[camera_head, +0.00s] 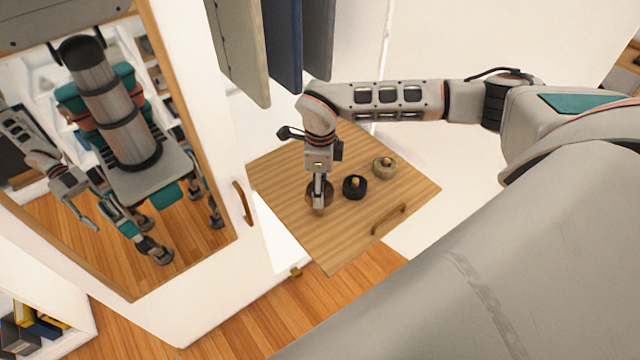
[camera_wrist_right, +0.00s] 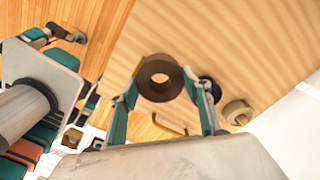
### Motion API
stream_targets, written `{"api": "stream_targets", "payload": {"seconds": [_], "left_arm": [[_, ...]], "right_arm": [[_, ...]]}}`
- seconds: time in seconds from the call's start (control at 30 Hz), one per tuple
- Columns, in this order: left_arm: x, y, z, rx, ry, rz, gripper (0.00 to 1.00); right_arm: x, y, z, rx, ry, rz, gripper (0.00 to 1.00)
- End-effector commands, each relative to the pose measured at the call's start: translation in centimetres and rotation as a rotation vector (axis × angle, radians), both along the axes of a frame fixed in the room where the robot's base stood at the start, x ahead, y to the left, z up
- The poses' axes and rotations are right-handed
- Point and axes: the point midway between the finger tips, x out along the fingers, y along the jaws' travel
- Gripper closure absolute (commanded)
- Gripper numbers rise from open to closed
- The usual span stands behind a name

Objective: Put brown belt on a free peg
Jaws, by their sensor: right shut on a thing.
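The brown belt (camera_head: 328,194) is rolled into a ring at the left of a row on a wooden panel (camera_head: 290,180). My right gripper (camera_head: 318,205) points down and is shut on it. In the right wrist view the brown belt (camera_wrist_right: 160,94) sits between the two fingertips of my right gripper (camera_wrist_right: 160,82), its open middle facing the camera. I cannot tell whether it touches the panel or has a peg inside. A black belt roll (camera_head: 354,190) and a beige belt roll (camera_head: 384,171) each sit around a peg. My left gripper is not directly in view.
The panel has a brass handle (camera_head: 389,219) near its lower right edge. Beige, blue and grey hanging panels (camera_head: 283,45) are above and behind my right arm. A mirror (camera_head: 190,235) on the left reflects my body. A shelf with books (camera_head: 35,320) is at lower left.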

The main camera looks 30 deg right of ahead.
Motion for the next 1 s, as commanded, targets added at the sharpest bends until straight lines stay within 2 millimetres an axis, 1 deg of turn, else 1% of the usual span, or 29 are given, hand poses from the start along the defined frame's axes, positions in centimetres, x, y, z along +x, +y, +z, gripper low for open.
{"api": "stream_targets", "payload": {"seconds": [0.03, 0.7, 1.0], "left_arm": [[0.0, 0.0, -0.3, 0.0, 0.001, 0.0, 0.6], [-0.4, 0.0, -2.4, 0.0, 0.011, 0.0, 0.6], [-0.6, 0.0, -3.1, -0.001, 0.015, -0.001, 0.6]], "right_arm": [[0.0, 0.0, -0.5, 0.0, 0.001, 0.0, 0.77], [0.0, 0.0, -4.7, 0.001, 0.001, 0.0, 0.77], [0.0, 0.0, -6.2, 0.0, 0.001, -0.001, 0.77]]}}
